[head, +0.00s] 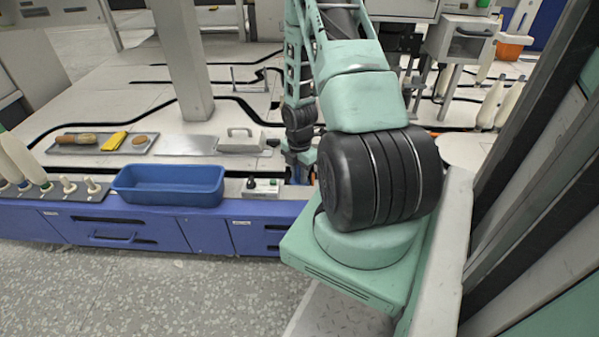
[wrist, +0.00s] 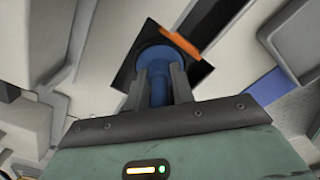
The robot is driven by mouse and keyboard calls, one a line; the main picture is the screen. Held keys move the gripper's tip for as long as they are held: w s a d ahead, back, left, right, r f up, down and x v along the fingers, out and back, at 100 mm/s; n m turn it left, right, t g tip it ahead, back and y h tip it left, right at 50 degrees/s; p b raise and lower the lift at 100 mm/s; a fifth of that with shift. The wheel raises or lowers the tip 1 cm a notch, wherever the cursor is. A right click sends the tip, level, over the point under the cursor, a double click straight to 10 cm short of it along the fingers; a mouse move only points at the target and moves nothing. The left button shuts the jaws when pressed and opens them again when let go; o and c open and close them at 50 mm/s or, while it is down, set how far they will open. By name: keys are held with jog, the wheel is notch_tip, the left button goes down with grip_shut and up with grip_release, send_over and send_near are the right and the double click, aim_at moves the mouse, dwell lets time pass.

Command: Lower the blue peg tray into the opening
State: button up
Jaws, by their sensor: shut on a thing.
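In the wrist view my gripper (wrist: 159,80) is shut on an upright blue post of the blue peg tray (wrist: 158,96). A round blue part shows just beyond the fingertips. Around and beyond it is a dark square surface (wrist: 186,76) with an orange strip (wrist: 172,42) along one side. I cannot tell whether this dark square is part of the tray or the opening, nor whether the tray touches anything below.
In the head view a blue bin (head: 168,197) stands on the blue-fronted bench, right of a dark plate with pale pegs (head: 75,192). A small control box (head: 262,188) sits right of the bin. A grey tray (head: 72,149) with several items lies behind.

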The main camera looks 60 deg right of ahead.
jog(key=o, duration=0.7)
notch_tip(320, 180, up, 11)
jog(key=p, duration=1.1)
